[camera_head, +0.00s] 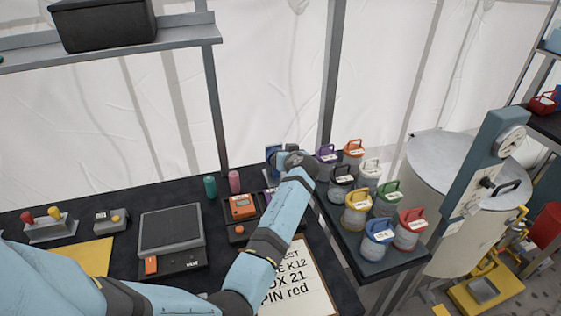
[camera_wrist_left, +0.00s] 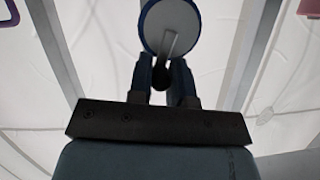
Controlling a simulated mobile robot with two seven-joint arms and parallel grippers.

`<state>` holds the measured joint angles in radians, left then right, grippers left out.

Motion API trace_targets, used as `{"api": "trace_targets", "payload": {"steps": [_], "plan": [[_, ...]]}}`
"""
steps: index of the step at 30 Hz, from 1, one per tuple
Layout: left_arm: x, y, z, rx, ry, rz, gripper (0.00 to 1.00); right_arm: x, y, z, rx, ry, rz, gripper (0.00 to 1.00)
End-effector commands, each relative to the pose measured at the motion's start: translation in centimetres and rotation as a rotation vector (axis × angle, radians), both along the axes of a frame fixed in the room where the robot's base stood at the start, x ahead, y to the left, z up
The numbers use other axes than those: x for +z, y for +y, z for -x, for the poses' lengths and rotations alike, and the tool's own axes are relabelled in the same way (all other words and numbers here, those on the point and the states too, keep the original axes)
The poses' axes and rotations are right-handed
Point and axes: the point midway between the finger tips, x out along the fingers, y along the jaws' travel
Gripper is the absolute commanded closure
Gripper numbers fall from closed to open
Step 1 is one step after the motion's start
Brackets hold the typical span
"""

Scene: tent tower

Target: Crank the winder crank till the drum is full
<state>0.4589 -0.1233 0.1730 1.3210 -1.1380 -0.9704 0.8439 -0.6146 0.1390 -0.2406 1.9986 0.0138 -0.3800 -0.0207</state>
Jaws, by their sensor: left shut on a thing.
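The winder drum (camera_wrist_left: 170,22) shows in the left wrist view as a pale disc with a blue rim. A grey crank arm (camera_wrist_left: 168,46) runs down from its middle to a dark knob. My left gripper (camera_wrist_left: 162,80) is shut on the knob of the winder crank, just below the drum. In the head view my left arm reaches to the back of the bench, where a blue part of the winder (camera_head: 272,152) shows beside my wrist. The wrist hides most of the winder and crank there. How full the drum is, I cannot tell. My right gripper is not in view.
Several lidded jars with coloured handles stand on a side table (camera_head: 393,262) to the right. A large pale cylinder (camera_head: 445,225) stands beyond it. The bench holds an orange device (camera_head: 241,207), a dark flat-topped unit (camera_head: 170,229), two small cylinders and a printed sheet (camera_head: 300,285).

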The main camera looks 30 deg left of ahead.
Motion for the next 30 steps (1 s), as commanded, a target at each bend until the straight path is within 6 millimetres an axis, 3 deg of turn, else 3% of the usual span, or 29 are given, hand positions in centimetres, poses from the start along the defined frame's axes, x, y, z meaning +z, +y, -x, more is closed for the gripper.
{"api": "trace_targets", "payload": {"steps": [12,24,30], "plan": [[-1.1,-0.9,-1.1,0.001,0.301,-0.26,1.0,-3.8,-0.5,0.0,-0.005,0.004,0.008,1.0],[-2.2,-1.4,-1.8,0.002,0.587,-0.504,1.0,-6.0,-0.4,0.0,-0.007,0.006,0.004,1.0],[-2.8,-1.5,-1.9,0.003,0.708,-0.606,1.0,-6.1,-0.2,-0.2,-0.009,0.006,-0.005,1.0]]}}
